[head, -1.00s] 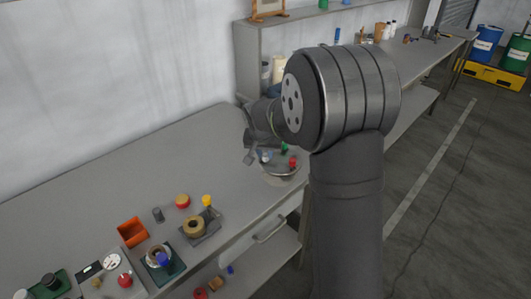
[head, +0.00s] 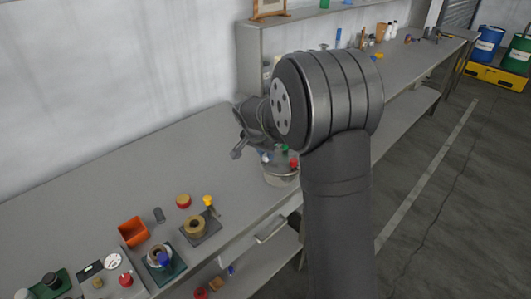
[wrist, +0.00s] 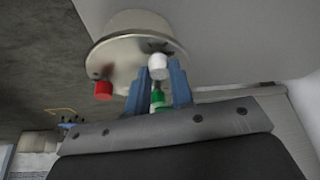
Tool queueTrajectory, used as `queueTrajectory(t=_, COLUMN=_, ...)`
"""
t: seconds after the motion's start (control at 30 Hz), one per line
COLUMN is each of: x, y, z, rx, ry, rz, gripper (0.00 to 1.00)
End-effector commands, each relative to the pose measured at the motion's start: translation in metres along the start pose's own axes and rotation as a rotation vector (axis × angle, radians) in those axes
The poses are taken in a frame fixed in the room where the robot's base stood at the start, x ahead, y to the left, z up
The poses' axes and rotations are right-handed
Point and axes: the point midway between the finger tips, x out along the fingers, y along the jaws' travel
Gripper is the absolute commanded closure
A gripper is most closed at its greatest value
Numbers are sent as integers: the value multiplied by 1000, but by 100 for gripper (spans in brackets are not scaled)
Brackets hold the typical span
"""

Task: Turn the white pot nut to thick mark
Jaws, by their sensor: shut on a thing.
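In the head view the metal pot (head: 280,176) stands near the front edge of the bench, partly behind my arm. A red nut (head: 294,163) and a green nut (head: 284,149) show on its rim. In the wrist view the pot's round lid (wrist: 122,58) is at the top, seen upside down. The white nut (wrist: 158,67) sits at the fingertips of my gripper (wrist: 160,72), between the two blue fingers, which are shut on it. The green nut (wrist: 157,97) shows through the gap between the fingers. The red nut (wrist: 103,91) is clear at left. I see no thick mark.
Bottles stand farther back at right.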

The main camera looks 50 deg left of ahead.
Motion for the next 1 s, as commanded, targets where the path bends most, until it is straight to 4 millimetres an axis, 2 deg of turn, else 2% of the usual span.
queueTrajectory(t=0.13, x=0, y=0, z=1, rx=0, ry=-2, rz=0, gripper=100)
queueTrajectory(t=0.17, x=0, y=0, z=1, rx=0, ry=-2, rz=0, gripper=77)
queueTrajectory(t=0.27, x=0, y=0, z=1, rx=-1, ry=-2, rz=0, gripper=57)
queueTrajectory(t=0.53, x=0, y=0, z=0, rx=-1, ry=-1, rz=0, gripper=57)
queueTrajectory(t=0.67, x=-8, y=-1, z=0, rx=-1, ry=1, rz=-3, gripper=57)
queueTrajectory(t=0.77, x=-23, y=-1, z=0, rx=-1, ry=2, rz=-3, gripper=57)
queueTrajectory(t=1.0, x=-80, y=-1, z=0, rx=0, ry=2, rz=-5, gripper=57)
